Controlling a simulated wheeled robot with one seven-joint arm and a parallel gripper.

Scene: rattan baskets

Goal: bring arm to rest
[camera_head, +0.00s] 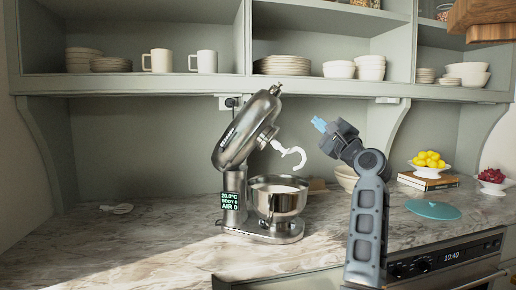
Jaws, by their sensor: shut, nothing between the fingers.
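My arm rises from the lower edge of the head view, in front of the counter. My gripper (319,124) is at its upper end, with light blue fingertips pointing up and left. The fingers are shut and hold nothing. The gripper is in the air to the right of a metal stand mixer (240,130), apart from it. The mixer's head is tilted up, with a pale dough hook (292,155) hanging from it, left of my gripper. A steel bowl (278,203) sits on the mixer's base.
A shelf with mugs (205,61) and plates (283,65) hangs above. At right are a teal disc (433,209), a bowl of lemons (428,160) on books, red fruit (492,176) and an oven (450,256).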

